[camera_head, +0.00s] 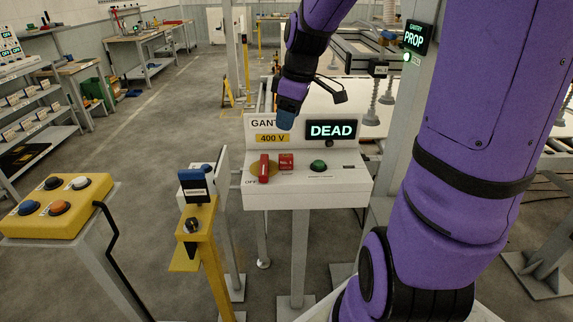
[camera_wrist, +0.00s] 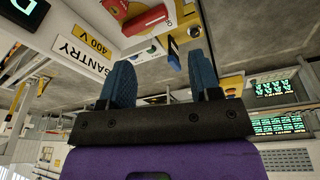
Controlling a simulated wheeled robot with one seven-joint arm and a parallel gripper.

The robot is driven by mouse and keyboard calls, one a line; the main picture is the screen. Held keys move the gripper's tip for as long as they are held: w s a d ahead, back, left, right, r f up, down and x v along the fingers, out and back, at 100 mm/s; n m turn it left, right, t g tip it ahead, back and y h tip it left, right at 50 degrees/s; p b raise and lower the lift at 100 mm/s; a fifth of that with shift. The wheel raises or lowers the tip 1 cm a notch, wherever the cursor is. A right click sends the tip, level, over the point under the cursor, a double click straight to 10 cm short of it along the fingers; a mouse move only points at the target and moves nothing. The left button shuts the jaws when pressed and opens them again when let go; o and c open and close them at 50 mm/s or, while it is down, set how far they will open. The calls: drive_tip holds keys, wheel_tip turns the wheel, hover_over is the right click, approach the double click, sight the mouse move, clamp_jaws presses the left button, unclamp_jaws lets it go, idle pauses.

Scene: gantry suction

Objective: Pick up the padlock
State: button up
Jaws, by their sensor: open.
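My gripper (camera_head: 287,118) is in front of the upper face of the grey control box, pointing down. In the wrist view its two blue fingers (camera_wrist: 162,76) stand apart with nothing between them. I cannot identify the padlock for certain. A small red block (camera_head: 287,161) with pale marks sits on the box top, right of the red switch handle (camera_head: 264,168). A small dark and silver item (camera_head: 192,226) sits on the yellow post, left of the box. My gripper is above the red block and apart from both.
The grey control box (camera_head: 330,193) carries a green button (camera_head: 318,166) and a lit DEAD display (camera_head: 331,130). A blue-topped device (camera_head: 194,180) stands above the yellow post (camera_head: 211,262). A yellow button box (camera_head: 58,208) is at left.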

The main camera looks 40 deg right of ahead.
sight(286, 155)
drive_tip(key=w+d+f+n+y, duration=0.3)
drive_tip(key=w+d+f, duration=0.3)
drive_tip(key=d+f, duration=0.25)
drive_tip(key=shift+t, duration=0.3)
drive_tip(key=x, duration=1)
drive_tip(key=shift+w+d+f, duration=0.1)
drive_tip(key=shift+f, duration=0.1)
drive_tip(key=c, duration=1.1)
